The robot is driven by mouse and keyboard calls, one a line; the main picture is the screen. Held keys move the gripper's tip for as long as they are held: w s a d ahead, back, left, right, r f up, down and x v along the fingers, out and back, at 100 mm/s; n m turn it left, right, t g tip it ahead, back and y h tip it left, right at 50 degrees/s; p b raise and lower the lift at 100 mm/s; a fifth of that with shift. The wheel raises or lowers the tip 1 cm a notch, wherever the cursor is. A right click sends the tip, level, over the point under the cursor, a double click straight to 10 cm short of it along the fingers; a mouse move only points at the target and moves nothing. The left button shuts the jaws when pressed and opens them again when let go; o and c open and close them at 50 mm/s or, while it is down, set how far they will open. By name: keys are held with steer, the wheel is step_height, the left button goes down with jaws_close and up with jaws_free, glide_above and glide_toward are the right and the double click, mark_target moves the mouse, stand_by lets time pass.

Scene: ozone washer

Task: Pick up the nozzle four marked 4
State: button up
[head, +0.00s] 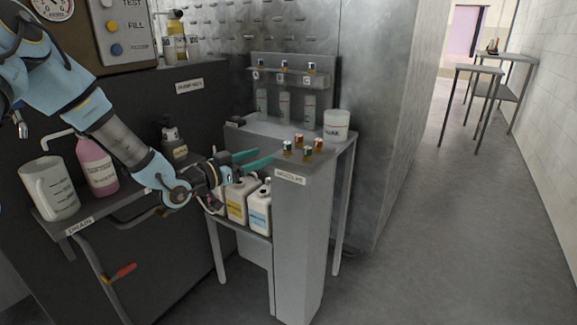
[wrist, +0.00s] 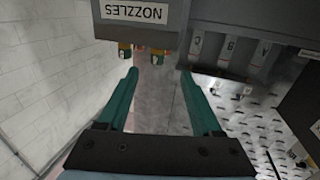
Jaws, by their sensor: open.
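Several small nozzles with orange and green parts stand on the post labelled NOZZLES (head: 300,220) in the head view: a left one (head: 287,148), a back one (head: 299,140), a front one (head: 308,154) and a right one (head: 319,145). Their marks are too small to read, so I cannot tell which is nozzle four. My gripper (head: 264,156) is open and empty, its teal fingers pointing at the post from the left. In the wrist view, nozzles (wrist: 125,50) and (wrist: 157,57) show beyond the fingertips of my gripper (wrist: 159,74), clear of them.
A white tub (head: 336,125) stands behind the nozzles. A rack (head: 285,80) with lettered slots is at the back. White jugs (head: 259,210) stand on a shelf below my gripper. A pink bottle (head: 97,165) and a pitcher (head: 50,190) are at left.

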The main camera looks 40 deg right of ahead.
mark_target(284, 148)
steer(key=shift+s+d+f+p, duration=0.1)
steer(key=shift+d+p, duration=0.25)
steer(key=shift+d, duration=2.3)
steer(key=shift+s+d+p, duration=0.1)
steer(key=shift+d+p, duration=0.25)
steer(key=shift+d, duration=2.25)
jaws_close()
